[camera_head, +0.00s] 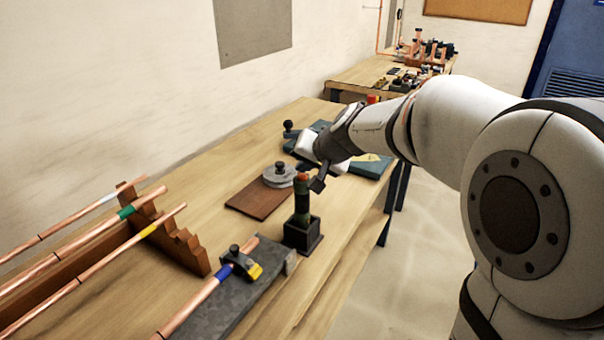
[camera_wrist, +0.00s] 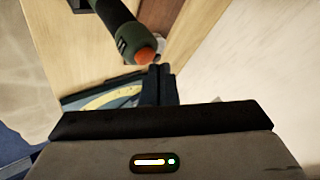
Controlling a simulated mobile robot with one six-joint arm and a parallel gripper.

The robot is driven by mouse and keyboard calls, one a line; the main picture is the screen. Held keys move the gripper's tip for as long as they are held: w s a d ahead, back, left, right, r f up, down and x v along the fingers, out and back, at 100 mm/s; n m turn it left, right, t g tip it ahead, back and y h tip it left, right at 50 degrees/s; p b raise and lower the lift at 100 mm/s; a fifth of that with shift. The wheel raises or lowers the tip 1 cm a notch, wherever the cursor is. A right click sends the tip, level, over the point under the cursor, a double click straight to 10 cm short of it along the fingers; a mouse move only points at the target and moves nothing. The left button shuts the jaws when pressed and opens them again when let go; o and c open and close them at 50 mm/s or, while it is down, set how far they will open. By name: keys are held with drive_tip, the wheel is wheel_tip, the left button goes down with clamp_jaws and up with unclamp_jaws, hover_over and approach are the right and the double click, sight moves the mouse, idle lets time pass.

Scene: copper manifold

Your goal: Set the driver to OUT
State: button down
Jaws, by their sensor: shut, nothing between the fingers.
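The driver (camera_head: 302,200) stands upright in a black square holder (camera_head: 303,236) near the bench's front edge. It has a dark green body and an orange-red top. In the wrist view the driver (camera_wrist: 118,25) shows a green body, an orange end and a small pale marking too small to read. My gripper (camera_head: 318,184) is beside the driver's top, slightly to its right. Its fingers (camera_wrist: 158,72) are shut with nothing between them. Their tips look close to the orange end; I cannot tell whether they touch it. The driver's lower part is hidden in its holder.
A copper pipe with a blue band lies in a clamp (camera_head: 240,263) on a grey block to the left. Several pipes rest on a notched wooden rack (camera_head: 165,228). A brown board (camera_head: 260,203) and grey round piece (camera_head: 279,176) lie behind the driver.

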sight(305, 178)
drive_tip(key=shift+r, duration=0.15)
wheel_tip(305, 178, up, 6)
drive_tip(key=p, duration=0.4)
idle(0.3)
drive_tip(key=s+d+f+n+g+h, duration=0.1)
drive_tip(key=s+d+f, duration=0.2)
drive_tip(key=s, duration=0.6)
drive_tip(key=s+d+f+g+h, duration=0.2)
drive_tip(key=s+d+f, duration=0.1)
drive_tip(key=s, duration=0.6)
drive_tip(key=s+d+f+n+g+h, duration=0.1)
drive_tip(key=s+d+f, duration=0.2)
drive_tip(key=s, duration=0.6)
drive_tip(key=shift+s+d+f+n+g+h, duration=0.3)
drive_tip(key=shift+s+d+f+g+h, duration=0.1)
drive_tip(key=shift+d, duration=0.85)
